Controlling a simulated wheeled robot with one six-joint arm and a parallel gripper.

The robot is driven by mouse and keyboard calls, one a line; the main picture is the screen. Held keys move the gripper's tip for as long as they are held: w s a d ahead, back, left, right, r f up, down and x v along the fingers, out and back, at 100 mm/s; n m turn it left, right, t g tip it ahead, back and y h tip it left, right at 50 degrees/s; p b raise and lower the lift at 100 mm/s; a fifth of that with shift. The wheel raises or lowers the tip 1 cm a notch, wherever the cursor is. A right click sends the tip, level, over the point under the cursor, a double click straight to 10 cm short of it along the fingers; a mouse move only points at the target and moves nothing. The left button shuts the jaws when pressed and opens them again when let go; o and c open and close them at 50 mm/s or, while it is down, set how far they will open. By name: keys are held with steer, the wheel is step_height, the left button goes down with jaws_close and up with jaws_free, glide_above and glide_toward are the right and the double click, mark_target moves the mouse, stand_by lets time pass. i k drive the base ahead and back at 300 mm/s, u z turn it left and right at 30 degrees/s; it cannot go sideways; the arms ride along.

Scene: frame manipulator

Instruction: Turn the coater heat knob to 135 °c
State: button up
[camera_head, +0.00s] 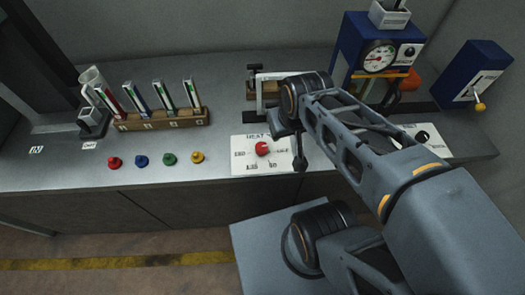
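A red knob (262,148) sits on a white panel (240,168) near the front edge of the bench. The panel has a partly hidden heading that looks like HEAT and small numbers around the knob, too blurred to read surely. My gripper (299,163) hangs down just right of the red knob, over the panel's right part, and looks apart from the knob. Its fingers are too small to tell open from shut. My arm hides part of the panel's top right.
Red, blue, green and yellow buttons (170,159) line the bench at left, before a wooden rack (160,120) of tubes. A blue gauge box (355,45) and a blue lever box (470,72) stand at right. A black knob (422,136) is on another white panel.

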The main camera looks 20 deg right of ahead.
mark_target(261, 147)
steer(key=z, duration=1)
steer(key=k, duration=0.85)
steer(key=u, duration=1.05)
steer(key=i, duration=0.45)
steer(key=z, duration=0.05)
